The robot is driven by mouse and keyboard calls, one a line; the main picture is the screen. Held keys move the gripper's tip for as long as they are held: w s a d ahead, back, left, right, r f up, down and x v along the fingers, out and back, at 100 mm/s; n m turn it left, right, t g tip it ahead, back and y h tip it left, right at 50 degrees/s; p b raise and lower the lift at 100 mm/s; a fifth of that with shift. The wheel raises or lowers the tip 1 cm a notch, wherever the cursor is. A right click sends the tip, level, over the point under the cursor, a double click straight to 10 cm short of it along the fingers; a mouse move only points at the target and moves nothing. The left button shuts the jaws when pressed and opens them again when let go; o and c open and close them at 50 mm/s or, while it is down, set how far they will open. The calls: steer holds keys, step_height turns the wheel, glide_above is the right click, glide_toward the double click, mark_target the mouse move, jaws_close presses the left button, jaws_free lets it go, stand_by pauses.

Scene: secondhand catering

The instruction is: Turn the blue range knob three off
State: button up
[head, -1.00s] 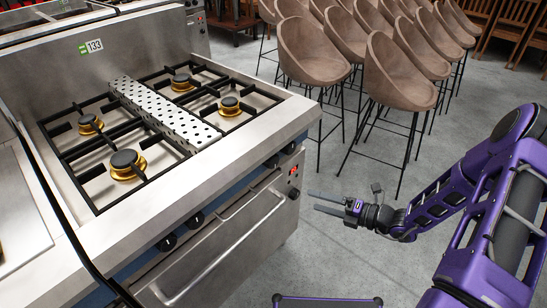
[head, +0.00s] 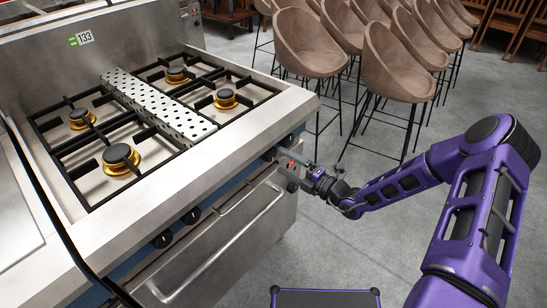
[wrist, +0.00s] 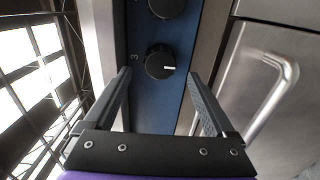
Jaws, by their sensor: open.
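A black round knob (wrist: 158,64) sits on the blue panel strip (wrist: 178,108) of the range in the wrist view, beside a printed 3. Its white mark points to the right in that view. My gripper (wrist: 159,74) is open, with one finger on each side of the knob in the picture; I cannot tell whether they touch it. In the head view my gripper (head: 279,163) is at the right end of the range front (head: 285,222), and it partly hides the panel there.
Another knob (wrist: 166,6) is at the top of the wrist view. Two further knobs (head: 163,239) (head: 192,215) show in the head view, above the oven handle (head: 225,245). Brown bar stools (head: 395,70) stand behind on the right. Grey floor is clear between.

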mark_target(273, 156)
steer(key=x, duration=0.5)
steer(key=c, duration=1.4)
